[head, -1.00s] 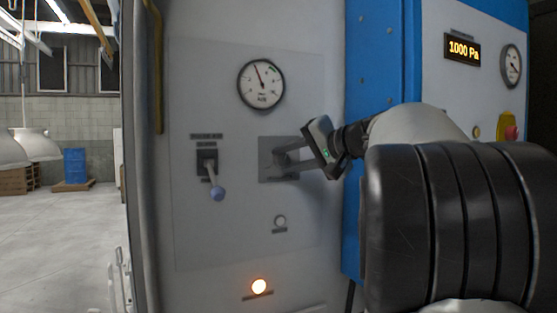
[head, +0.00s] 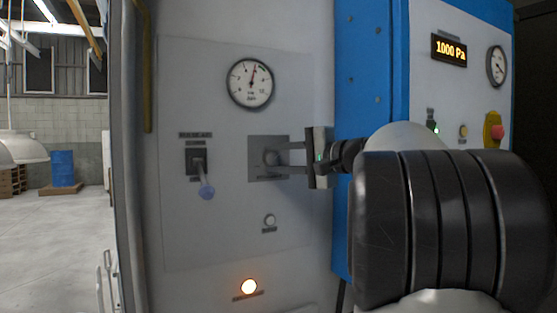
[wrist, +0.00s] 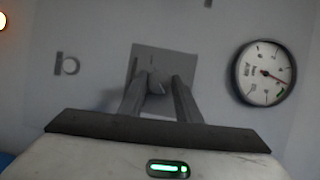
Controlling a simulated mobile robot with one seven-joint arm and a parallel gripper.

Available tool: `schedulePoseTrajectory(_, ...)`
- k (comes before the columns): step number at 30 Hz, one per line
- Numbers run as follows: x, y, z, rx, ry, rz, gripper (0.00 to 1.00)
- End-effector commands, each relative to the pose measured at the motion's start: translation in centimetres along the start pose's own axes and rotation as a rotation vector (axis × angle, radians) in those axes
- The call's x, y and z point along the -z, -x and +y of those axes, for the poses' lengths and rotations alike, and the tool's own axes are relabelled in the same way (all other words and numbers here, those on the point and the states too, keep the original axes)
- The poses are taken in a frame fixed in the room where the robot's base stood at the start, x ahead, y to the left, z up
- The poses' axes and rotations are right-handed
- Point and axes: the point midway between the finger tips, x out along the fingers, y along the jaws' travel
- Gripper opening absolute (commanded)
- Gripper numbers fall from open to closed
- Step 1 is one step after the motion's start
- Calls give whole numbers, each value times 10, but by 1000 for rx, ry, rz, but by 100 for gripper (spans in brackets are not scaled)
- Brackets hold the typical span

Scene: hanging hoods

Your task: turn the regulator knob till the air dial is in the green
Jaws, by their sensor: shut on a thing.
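The regulator knob (head: 270,158) is a small grey round knob on a darker square plate, and it also shows in the wrist view (wrist: 157,80). My gripper (head: 284,158) is shut on it, with one finger on each side; in the wrist view the fingers (wrist: 158,88) reach forward to the knob. The air dial (head: 250,83) is a round white gauge with a dark rim, above and left of the knob. Its needle points up and slightly right, just short of the green band. In the wrist view the dial (wrist: 262,72) shows the needle near the green arc.
A lever switch (head: 200,172) with a blue ball end sticks out left of the knob. Below are a small round button (head: 269,220) and a lit orange lamp (head: 249,286). At right are a display (head: 449,49) reading 1000 Pa, another gauge (head: 497,66) and a red button (head: 497,132).

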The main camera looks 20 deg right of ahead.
Motion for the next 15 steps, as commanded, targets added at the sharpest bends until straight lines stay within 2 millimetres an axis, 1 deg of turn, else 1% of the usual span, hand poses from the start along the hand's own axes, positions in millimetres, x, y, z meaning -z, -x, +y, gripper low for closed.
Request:
schedulePoseTrajectory(8,0,0,0,0,-1,0,8)
schedulePoseTrajectory(9,0,0,0,0,0,0,32)
schedulePoseTrajectory(11,0,0,0,0,0,0,42)
schedulePoseTrajectory(12,0,0,0,0,0,0,49)
schedulePoseTrajectory(15,0,0,0,0,0,0,49)
